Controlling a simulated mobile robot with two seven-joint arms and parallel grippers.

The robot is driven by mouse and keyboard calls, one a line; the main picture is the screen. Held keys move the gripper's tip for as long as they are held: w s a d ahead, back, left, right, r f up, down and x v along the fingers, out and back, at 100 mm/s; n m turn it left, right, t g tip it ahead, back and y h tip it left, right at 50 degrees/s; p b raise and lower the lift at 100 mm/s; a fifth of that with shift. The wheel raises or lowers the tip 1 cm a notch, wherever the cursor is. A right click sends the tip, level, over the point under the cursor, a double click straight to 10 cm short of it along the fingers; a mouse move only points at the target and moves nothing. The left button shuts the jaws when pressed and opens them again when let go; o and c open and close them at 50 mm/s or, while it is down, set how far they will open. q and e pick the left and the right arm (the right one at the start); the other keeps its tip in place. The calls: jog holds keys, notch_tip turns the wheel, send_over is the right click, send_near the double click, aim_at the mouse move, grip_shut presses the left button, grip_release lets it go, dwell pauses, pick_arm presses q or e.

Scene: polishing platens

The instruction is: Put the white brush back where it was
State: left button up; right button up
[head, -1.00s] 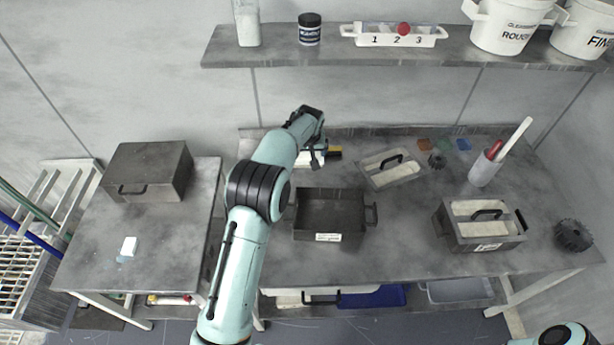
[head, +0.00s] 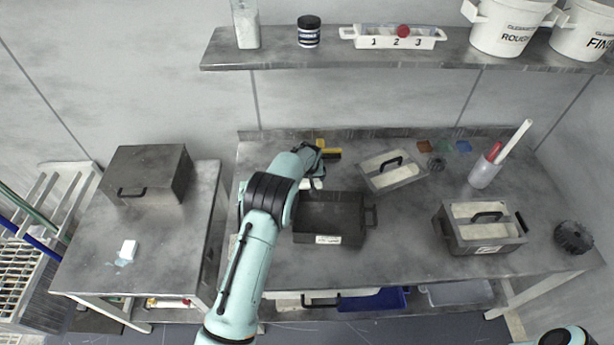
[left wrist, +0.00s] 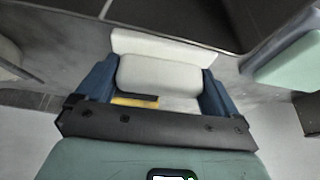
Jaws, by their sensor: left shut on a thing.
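The white brush (left wrist: 160,75) is between the two blue fingers of my left gripper (left wrist: 158,90) in the left wrist view. The gripper is shut on its pale block, and a wider white part shows beyond it. In the head view, my left gripper (head: 312,170) is beside the back-left corner of the open dark tray (head: 330,238). Part of the white brush (head: 314,184) shows just below the gripper there; my arm hides the rest. I cannot tell whether it touches the bench. My right gripper is out of view.
A yellow-and-black item (head: 328,152) lies behind the gripper. The back-left bench is partly hidden by my arm.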

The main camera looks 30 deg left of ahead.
pick_arm(q)
jog(key=shift+f, duration=0.15)
jog(key=o, duration=0.6)
jog(key=shift+o, duration=0.2)
jog(key=shift+r, duration=0.3)
jog(key=b+v, duration=0.1)
jog(key=v, duration=1.1)
jog(key=shift+b, duration=0.3)
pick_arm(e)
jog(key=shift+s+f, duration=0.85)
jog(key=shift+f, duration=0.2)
pick_arm(q)
jog(key=shift+f, duration=0.1)
